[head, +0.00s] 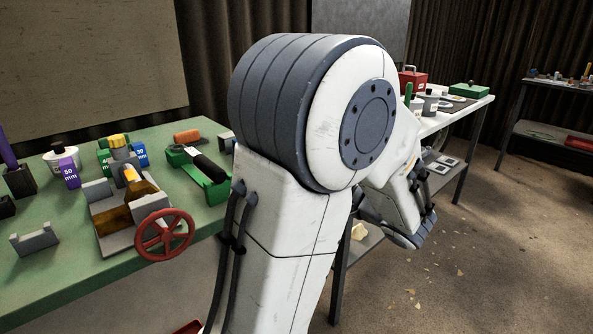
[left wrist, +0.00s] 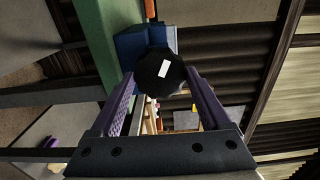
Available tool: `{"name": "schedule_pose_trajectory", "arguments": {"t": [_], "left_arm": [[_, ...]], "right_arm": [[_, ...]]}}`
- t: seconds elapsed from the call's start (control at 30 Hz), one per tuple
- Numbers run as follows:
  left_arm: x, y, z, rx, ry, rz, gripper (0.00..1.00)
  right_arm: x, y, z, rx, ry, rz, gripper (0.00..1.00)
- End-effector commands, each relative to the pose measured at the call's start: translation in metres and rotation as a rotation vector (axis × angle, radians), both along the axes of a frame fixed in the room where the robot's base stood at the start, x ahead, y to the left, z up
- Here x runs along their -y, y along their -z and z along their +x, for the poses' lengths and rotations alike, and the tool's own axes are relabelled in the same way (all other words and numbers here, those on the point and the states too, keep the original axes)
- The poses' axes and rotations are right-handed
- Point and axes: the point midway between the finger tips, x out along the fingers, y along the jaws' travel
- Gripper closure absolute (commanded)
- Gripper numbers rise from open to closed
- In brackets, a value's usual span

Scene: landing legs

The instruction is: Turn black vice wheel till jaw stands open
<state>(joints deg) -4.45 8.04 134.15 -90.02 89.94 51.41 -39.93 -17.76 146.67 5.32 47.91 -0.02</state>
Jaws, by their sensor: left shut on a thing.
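The black vice wheel (left wrist: 158,86) shows in the left wrist view, with a white mark on its face. A blue block-like body (left wrist: 131,45), which looks like the vice, is right behind it. My left gripper (left wrist: 160,76) is shut on the wheel, with one purple finger on each side of it. The jaw of this vice is hidden, so its opening cannot be told. In the head view a large white arm of mine fills the middle, and neither the black wheel nor a gripper tip shows. My right gripper is not in view.
A grey vice with a red wheel (head: 164,235) stands at the front of the green bench (head: 75,272). A red box (head: 413,79) stands on the far table.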

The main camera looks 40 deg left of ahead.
Motion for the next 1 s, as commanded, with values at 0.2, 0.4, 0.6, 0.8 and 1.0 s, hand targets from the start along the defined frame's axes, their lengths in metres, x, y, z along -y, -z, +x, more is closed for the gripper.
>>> {"name": "schedule_pose_trajectory", "arguments": {"t": [0.2,0.4,0.6,0.8,1.0], "left_arm": [[0.000,0.005,0.000,0.101,-0.001,-0.009,0.73],[0.000,0.005,0.000,0.187,-0.001,-0.016,0.73],[0.000,0.002,0.000,0.243,-0.001,-0.020,0.73],[0.000,0.000,0.000,0.247,-0.001,-0.020,0.73],[0.000,0.002,0.000,0.259,-0.001,-0.021,0.73]], "right_arm": [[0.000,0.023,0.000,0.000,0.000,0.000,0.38],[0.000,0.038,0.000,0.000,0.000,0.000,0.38],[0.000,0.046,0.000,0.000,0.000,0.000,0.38],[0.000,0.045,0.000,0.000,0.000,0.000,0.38],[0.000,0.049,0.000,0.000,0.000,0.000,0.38]]}}
